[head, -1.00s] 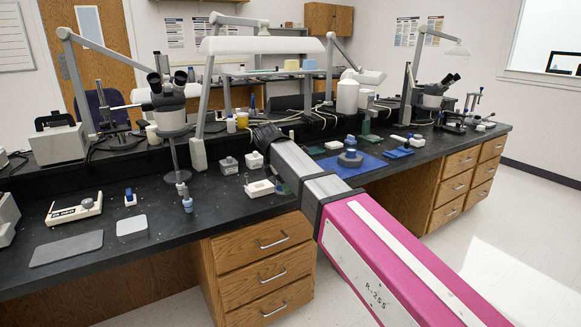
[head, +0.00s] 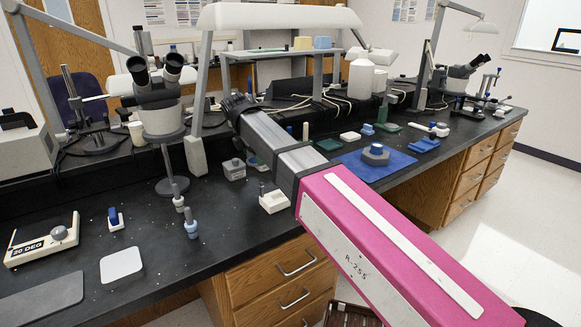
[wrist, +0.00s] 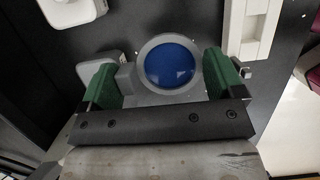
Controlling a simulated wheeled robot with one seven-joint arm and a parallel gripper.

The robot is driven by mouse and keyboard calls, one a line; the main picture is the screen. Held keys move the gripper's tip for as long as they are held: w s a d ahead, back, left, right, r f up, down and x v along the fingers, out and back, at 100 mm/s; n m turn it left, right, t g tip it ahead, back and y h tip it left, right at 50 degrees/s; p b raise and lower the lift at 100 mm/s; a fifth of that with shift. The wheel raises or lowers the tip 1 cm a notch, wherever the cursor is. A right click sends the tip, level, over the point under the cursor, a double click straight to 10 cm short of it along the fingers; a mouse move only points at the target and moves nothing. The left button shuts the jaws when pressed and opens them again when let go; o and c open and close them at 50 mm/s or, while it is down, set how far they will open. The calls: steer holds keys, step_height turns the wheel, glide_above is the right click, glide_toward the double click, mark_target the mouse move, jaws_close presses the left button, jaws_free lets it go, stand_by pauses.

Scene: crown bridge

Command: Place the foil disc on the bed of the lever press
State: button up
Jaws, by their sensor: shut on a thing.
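In the wrist view my gripper (wrist: 160,88) has two green-padded fingers closed on a round grey piece with a glossy blue face, which I take to be the foil disc (wrist: 172,64). A grey tab on its left side lies against the left finger. In the head view my arm reaches over the bench; its dark end (head: 238,106) shows, but the fingers and disc are hidden. A small upright device with a lever-like handle (head: 487,84) stands at the bench's far right end. It may be the lever press; its bed is too small to make out.
A blue mat (head: 345,160) with a grey round piece (head: 375,153) lies right of my arm. A white lamp hood (head: 280,17) hangs above. Floor at right is clear.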

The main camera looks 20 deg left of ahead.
mark_target(257, 186)
step_height(257, 186, down, 10)
steer(key=shift+r, duration=0.1)
stand_by(0.4)
steer(key=o, duration=0.7)
